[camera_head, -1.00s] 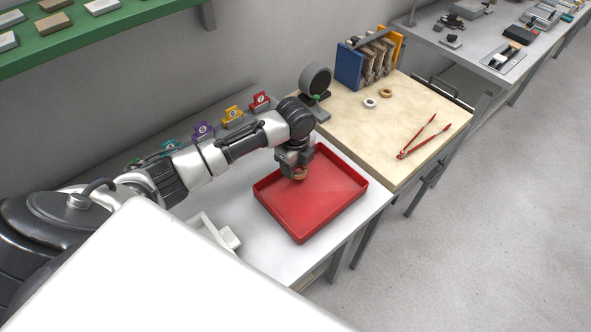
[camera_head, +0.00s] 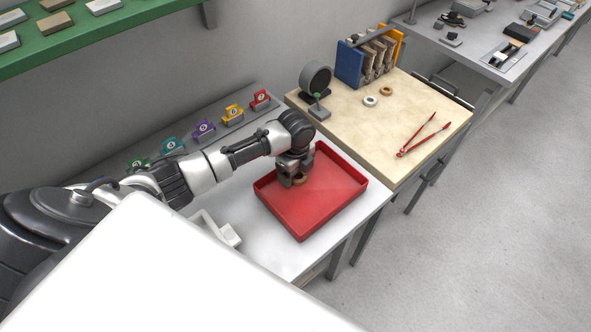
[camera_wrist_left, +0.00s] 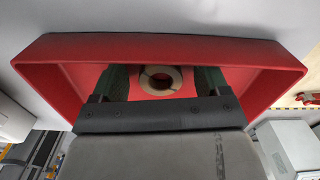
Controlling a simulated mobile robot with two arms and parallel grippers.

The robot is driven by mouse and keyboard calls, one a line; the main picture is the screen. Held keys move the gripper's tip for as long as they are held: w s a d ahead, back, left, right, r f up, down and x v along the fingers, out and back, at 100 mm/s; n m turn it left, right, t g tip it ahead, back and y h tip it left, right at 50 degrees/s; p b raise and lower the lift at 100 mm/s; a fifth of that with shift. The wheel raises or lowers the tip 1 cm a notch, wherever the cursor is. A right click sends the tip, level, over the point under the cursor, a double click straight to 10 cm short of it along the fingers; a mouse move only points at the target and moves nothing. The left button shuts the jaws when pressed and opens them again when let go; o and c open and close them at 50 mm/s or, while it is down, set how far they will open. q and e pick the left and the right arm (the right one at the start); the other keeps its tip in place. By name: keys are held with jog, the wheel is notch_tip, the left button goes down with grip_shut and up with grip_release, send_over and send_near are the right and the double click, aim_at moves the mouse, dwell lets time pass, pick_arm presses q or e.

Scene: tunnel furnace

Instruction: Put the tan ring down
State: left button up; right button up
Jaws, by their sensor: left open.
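The tan ring (camera_wrist_left: 160,80) lies in the red tray (camera_wrist_left: 180,45), between the two fingers of my left gripper (camera_wrist_left: 160,84) in the left wrist view. Both fingers stand apart, with a gap on each side of the ring. In the head view, my left gripper (camera_head: 293,181) is down inside the red tray (camera_head: 318,212), near its back left corner. My right gripper is not in view.
A wooden-topped table (camera_head: 400,125) adjoins on the right, with a white ring (camera_head: 370,101), a brown ring (camera_head: 386,91) and red tongs (camera_head: 420,138). Coloured numbered holders (camera_head: 204,130) line the back. A white angled piece (camera_head: 222,232) sits left of the tray. The tray's front half is empty.

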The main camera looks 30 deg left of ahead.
pick_arm(q)
jog(key=shift+r, duration=0.1)
notch_tip(320, 180, up, 12)
jog(key=b, duration=0.1)
dwell(0.4)
